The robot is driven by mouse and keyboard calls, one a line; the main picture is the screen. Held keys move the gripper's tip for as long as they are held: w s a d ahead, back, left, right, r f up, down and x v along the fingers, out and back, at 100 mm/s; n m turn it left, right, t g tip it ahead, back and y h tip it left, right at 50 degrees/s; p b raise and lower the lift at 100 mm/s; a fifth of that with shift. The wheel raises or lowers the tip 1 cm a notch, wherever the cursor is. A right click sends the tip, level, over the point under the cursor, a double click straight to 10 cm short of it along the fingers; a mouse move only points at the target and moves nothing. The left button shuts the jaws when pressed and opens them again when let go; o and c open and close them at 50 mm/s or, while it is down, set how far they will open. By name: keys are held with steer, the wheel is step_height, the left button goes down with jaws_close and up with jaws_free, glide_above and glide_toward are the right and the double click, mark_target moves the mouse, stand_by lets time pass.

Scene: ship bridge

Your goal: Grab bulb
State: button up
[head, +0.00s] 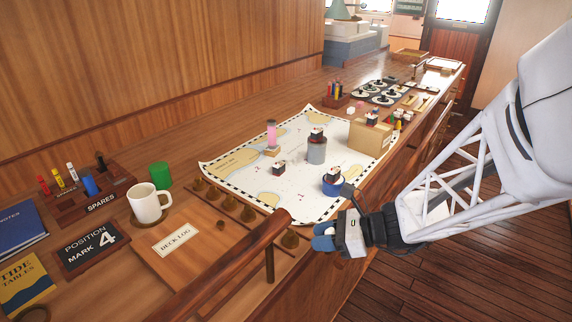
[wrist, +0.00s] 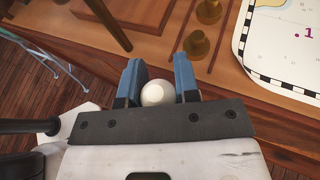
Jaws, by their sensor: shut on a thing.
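My gripper (head: 324,236) is at the front edge of the counter, beside the wooden rail, with its blue fingertips low. In the wrist view my gripper (wrist: 158,85) has its two blue fingers on either side of a round, glossy white bulb (wrist: 154,94), and it is shut on it. Only the bulb's rounded top shows; the rest is hidden by the gripper body.
A wooden rail (head: 250,248) runs close to my gripper. Brass pegs (head: 230,201) stand in a row by the chart (head: 235,158). A white mug (head: 147,203), a green cylinder (head: 159,175) and a spares rack (head: 92,190) stand left. A cardboard box (head: 370,138) stands farther back.

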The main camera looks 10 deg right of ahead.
steer(key=shift+s, duration=0.65)
steer(key=shift+w, duration=0.1)
